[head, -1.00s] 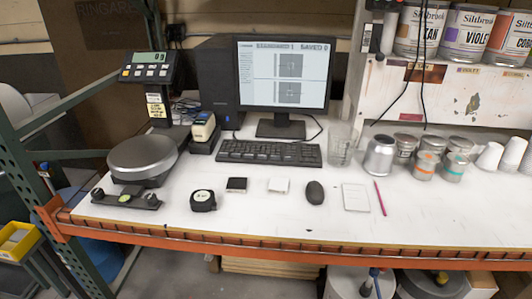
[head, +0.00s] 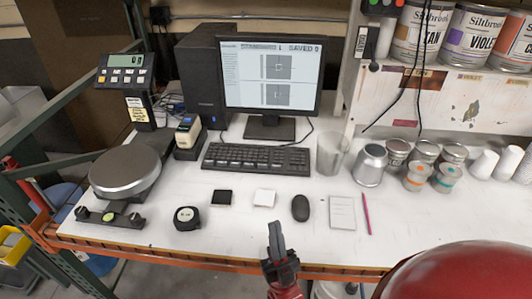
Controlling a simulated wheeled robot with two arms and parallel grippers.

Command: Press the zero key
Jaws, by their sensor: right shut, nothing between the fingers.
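The scale's indicator box (head: 124,70) stands on a post at the back left, with a lit display (head: 125,61) that seems to read 0. A row of small pale keys (head: 112,77) runs under the display. Their labels are too small to read, so I cannot tell which is the zero key. The scale's round grey pan (head: 125,173) is empty. My right gripper (head: 277,236) is at the bench's front edge, bottom centre, with its dark fingers shut and empty. It is far from the keys, to their lower right. My left gripper is not in view.
A keyboard (head: 256,158), monitor (head: 269,75) and small upright device (head: 188,133) stand behind. A tape measure (head: 187,218), black block (head: 221,198), white block (head: 264,198) and mouse (head: 300,208) lie along the front. Cans and a clear cup (head: 331,153) are at right.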

